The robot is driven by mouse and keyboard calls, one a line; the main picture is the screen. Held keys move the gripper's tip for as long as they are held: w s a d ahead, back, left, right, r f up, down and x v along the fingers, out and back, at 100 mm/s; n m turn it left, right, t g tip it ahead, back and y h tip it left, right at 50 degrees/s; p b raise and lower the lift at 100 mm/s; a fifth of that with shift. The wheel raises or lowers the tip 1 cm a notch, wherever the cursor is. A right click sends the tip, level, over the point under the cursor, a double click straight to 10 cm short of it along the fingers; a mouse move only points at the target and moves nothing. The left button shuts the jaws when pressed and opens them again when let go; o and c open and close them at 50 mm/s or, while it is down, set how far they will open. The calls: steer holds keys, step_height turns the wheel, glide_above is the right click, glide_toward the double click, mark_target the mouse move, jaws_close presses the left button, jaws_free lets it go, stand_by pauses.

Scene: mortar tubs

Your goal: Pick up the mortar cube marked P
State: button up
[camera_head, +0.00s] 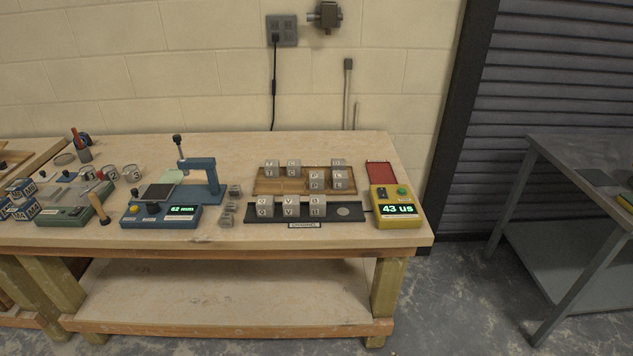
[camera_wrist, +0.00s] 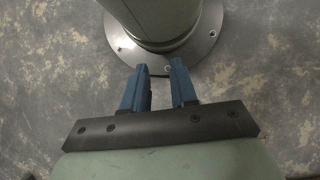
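Several grey mortar cubes with letters stand on the bench in the head view. Some are on a wooden tray (camera_head: 268,186), and three stand in a row on a dark tray (camera_head: 352,219). The letters are small. My gripper (camera_wrist: 159,68) shows only in the wrist view. Its two blue fingers are apart with nothing between them. It is over the concrete floor beside a round metal base plate, with no cube in that view.
A blue tester (camera_head: 160,215) and several small grey blocks (camera_head: 228,207) are to the left. A grey metal table (camera_head: 580,150) stands apart at the right.

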steer(key=o, duration=1)
steer(key=w+d+r+m+t+y, duration=0.1)
steer(key=w+d+m+t, duration=0.2)
steer(key=w, duration=0.8)
steer(key=w+d+r+m+t, duration=0.15)
steer(key=w+d, duration=0.35)
steer(key=w, duration=0.5)
steer(key=w+d+r+m+t+y, duration=0.15)
steer(key=w+d+t, duration=0.25)
steer(key=w, duration=0.7)
steer(key=w+d+r+m+t, duration=0.25)
steer(key=w+d+r, duration=0.65)
steer(key=w+r, duration=0.45)
steer(key=w+d+r+m+t, duration=0.2)
steer(key=w+d+r+m, duration=0.2)
steer(key=w+d+r, duration=0.65)
steer(key=w+a+r+m, duration=0.1)
steer(key=w+a+r, duration=0.2)
steer(key=w+r, duration=0.4)
steer(key=w+a+r+m, duration=0.25)
steer(key=w+r, duration=0.35)
steer(key=r, duration=0.3)
step_height(320, 180, up, 15)
steer(key=m+g+y, duration=0.2)
steer(key=g, duration=0.4)
glide_above(317, 175)
steer(key=d, duration=0.5)
steer(key=shift+x, duration=6.7)
